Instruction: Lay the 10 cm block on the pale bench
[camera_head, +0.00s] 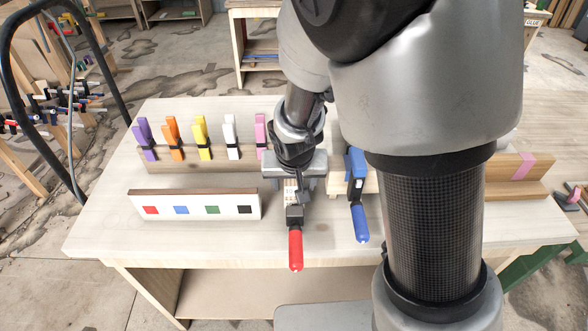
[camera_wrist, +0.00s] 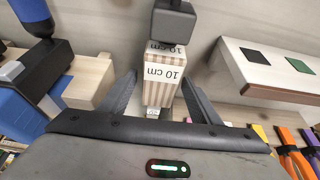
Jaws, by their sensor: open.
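The wooden block marked "10 cm" (camera_wrist: 163,82) has pale and brown stripes and stands in the middle of the wrist view. My gripper (camera_wrist: 158,76) is open, with one finger on each side of the block. In the head view a small part of the block (camera_head: 290,187) shows under my gripper (camera_head: 292,180). A red-handled clamp (camera_head: 295,248) lies at the block's near end. Its dark jaw (camera_wrist: 173,22) is close against the block; I cannot tell whether it presses on it. The pale bench (camera_head: 100,225) lies below, largely bare at its front.
A blue-handled clamp (camera_head: 360,222) on a pale wood piece is just right of my gripper. A white panel with coloured squares (camera_head: 183,205) stands to the left. Behind it is a rack with several coloured clamps (camera_head: 200,135). The bench's front left is free.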

